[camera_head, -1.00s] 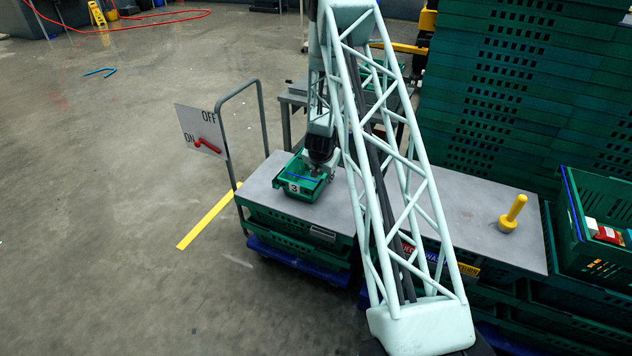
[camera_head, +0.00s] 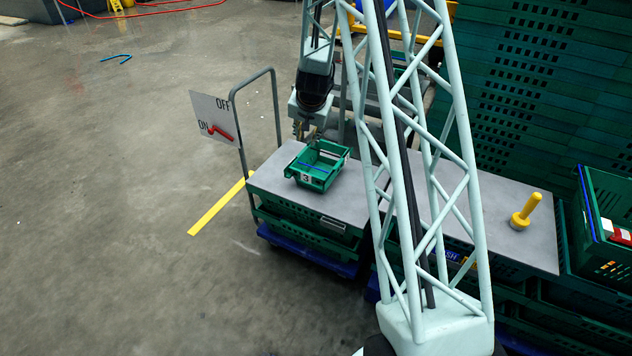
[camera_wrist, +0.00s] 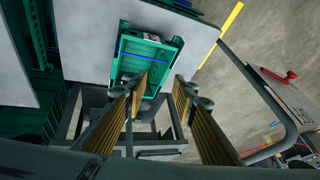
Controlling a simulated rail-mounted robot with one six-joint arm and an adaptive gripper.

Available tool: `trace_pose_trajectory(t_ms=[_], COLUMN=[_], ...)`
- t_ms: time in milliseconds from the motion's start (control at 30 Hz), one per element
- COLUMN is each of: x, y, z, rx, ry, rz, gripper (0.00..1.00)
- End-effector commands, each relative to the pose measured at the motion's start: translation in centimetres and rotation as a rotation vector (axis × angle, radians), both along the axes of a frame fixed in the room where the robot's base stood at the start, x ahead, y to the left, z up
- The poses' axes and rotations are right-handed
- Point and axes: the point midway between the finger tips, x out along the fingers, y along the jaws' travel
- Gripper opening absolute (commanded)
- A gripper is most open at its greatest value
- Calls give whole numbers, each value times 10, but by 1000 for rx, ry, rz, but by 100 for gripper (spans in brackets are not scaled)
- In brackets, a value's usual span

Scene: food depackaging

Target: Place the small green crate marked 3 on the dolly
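The small green crate (camera_head: 320,181) has a white label marked 3 and a blue strip across it. It appears to rest upright on the grey top (camera_head: 276,182) of the left stack, which stands on a blue wheeled dolly (camera_head: 310,255) with a tall handle. My gripper (camera_head: 308,136) is just behind and above the crate's far side. In the wrist view my gripper (camera_wrist: 160,82) is open with nothing between its fingers. The crate (camera_wrist: 160,50) shows beyond the fingertips, and the left finger hides part of its near edge.
An ON/OFF sign (camera_head: 213,115) with a red lever stands left by the handle. A second grey top (camera_head: 470,200) adjoins on the right with a yellow peg (camera_head: 526,211). Tall green crate stacks (camera_head: 530,90) fill the right.

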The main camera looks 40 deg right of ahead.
Motion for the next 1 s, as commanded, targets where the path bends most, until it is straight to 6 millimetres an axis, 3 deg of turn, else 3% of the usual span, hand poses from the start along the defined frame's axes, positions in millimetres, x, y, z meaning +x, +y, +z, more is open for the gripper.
trace_pose_trajectory(t_ms=[100,533,1000], x=[-3,-33,-86], y=[20,89,160], z=[28,115,196], rx=[1,8,3], ry=[0,12,32], rz=[38,167,307], gripper=[25,25,25])
